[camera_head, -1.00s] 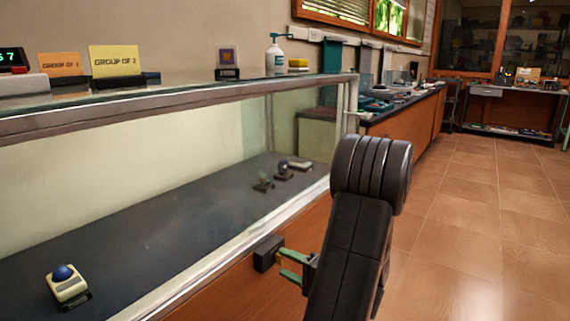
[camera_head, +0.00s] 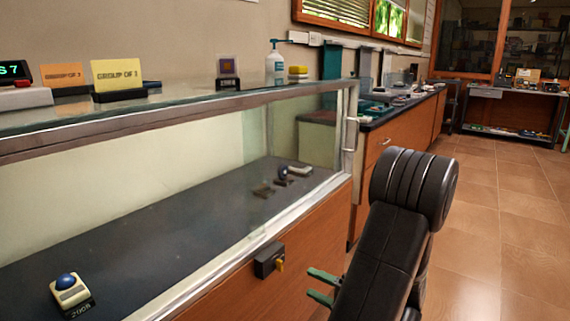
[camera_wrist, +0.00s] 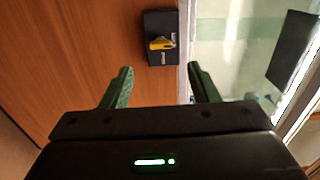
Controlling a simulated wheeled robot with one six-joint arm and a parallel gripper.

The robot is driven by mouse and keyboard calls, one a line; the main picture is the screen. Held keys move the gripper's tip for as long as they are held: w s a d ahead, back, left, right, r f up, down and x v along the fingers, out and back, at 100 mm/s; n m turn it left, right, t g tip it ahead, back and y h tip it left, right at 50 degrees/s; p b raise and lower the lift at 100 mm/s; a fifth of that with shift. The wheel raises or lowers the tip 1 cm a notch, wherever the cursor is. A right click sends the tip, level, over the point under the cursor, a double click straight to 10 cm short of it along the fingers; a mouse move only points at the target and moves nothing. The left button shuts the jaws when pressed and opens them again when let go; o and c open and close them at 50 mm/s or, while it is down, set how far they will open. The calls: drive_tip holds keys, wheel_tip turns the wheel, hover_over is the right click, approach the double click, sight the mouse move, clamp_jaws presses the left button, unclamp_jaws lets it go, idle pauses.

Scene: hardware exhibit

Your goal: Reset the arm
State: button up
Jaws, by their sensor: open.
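My gripper (camera_head: 320,287) is at the lower middle of the head view, at the front of the display case, with its green fingers apart. In the wrist view my gripper (camera_wrist: 160,88) shows both fingers open with nothing between them. A black box with a yellow knob (camera_head: 269,261) is fixed to the case's wooden front, left of the fingers and apart from them. In the wrist view the black box (camera_wrist: 160,38) lies beyond the fingertips. My black arm rises in the right half of the head view.
The glass display case (camera_head: 352,140) holds a cream device with a blue ball (camera_head: 70,290) and smaller items farther back. Sign cards (camera_head: 118,80) and a pump bottle (camera_head: 276,65) stand on top. Tiled floor (camera_head: 500,220) is clear at right.

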sight(282, 268)
drive_tip(key=b+x, duration=0.2)
drive_tip(key=x, duration=0.8)
drive_tip(key=shift+w+a, duration=0.15)
drive_tip(key=shift+a, duration=0.1)
drive_tip(key=shift+d+m, duration=0.15)
drive_tip(key=shift+m, duration=0.25)
drive_tip(key=m, duration=0.2)
drive_tip(key=shift+r+m+p, duration=0.2)
drive_tip(key=shift+m+p, duration=0.1)
drive_tip(key=m+p, duration=0.4)
drive_tip(key=shift+r, duration=0.2)
drive_tip(key=m+p, duration=0.6)
drive_tip(key=p, duration=0.1)
drive_tip(key=shift+d, duration=0.1)
drive_tip(key=shift+m+p, duration=1.2)
drive_tip(key=shift+p, duration=0.05)
drive_tip(key=shift+f+m+p, duration=0.15)
drive_tip(key=shift+m+p, duration=0.5)
drive_tip(key=shift+m, duration=0.15)
